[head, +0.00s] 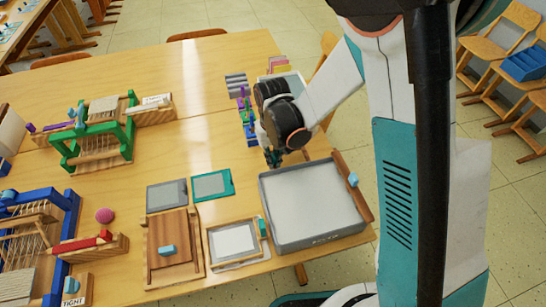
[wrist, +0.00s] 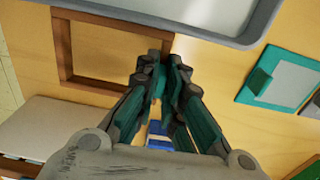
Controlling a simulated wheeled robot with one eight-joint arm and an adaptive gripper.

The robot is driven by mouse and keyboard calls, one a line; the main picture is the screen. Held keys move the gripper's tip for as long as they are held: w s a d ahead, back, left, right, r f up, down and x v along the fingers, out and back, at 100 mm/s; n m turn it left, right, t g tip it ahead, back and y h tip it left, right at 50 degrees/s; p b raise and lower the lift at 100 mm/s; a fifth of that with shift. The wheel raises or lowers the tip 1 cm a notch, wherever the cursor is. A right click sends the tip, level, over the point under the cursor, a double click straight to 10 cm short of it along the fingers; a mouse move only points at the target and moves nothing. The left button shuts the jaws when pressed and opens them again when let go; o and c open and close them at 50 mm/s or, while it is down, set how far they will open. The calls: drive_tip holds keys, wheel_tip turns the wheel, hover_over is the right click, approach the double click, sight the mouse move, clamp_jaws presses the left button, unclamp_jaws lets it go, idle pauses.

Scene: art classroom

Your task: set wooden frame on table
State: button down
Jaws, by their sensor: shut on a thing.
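The wooden frame (wrist: 92,84) is a brown, open rectangle at the upper left of the wrist view, with bare tabletop showing through it. My gripper (wrist: 160,77) is shut at the frame's right side, and a small teal piece shows between the fingertips. In the head view my gripper (head: 273,157) is low at the far left corner of the grey tray, and my arm hides most or all of the frame. I cannot tell whether the frame touches the table (head: 205,130).
The grey tray (head: 310,200) lies close to the gripper, with a wooden squeegee (head: 361,205) on its right rim. A teal-edged screen (head: 212,185) and a grey panel (head: 166,195) lie left. Looms (head: 100,145) fill the table's left side.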

drive_tip(key=shift+f+b, duration=1.05)
drive_tip(key=shift+b, duration=0.15)
idle(1.6)
idle(0.5)
drive_tip(key=c, duration=1.7)
unclamp_jaws()
drive_tip(key=shift+o, duration=0.2)
drive_tip(key=shift+r, duration=0.1)
wheel_tip(320, 180, up, 12)
drive_tip(key=shift+f, duration=0.1)
